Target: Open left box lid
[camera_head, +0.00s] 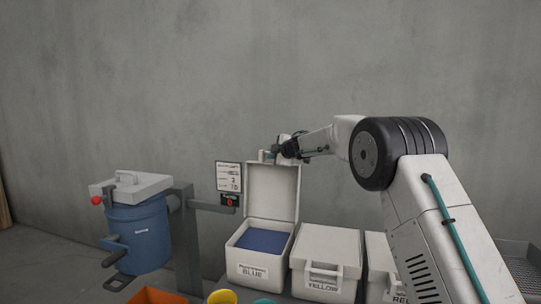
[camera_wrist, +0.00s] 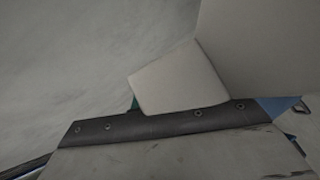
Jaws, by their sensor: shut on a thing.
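The left box (camera_head: 243,262), a white box labelled BLUE, stands at the left end of the row of boxes. Its white lid (camera_head: 272,190) is raised about upright at the back, and blue contents (camera_head: 262,240) show inside. My gripper (camera_head: 271,155) is at the top edge of the lid, shut on its handle. In the wrist view a pale block, likely the handle (camera_wrist: 178,82), meets the dark finger edge (camera_wrist: 150,124). The exact grip is partly hidden by the gripper in the head view.
A closed white box labelled YELLOW (camera_head: 316,246) and another closed box (camera_head: 376,262) stand to the right. A blue drum (camera_head: 140,236) on a grey stand is at the left. A sign (camera_head: 229,175) is behind. Orange, yellow and teal items lie in front.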

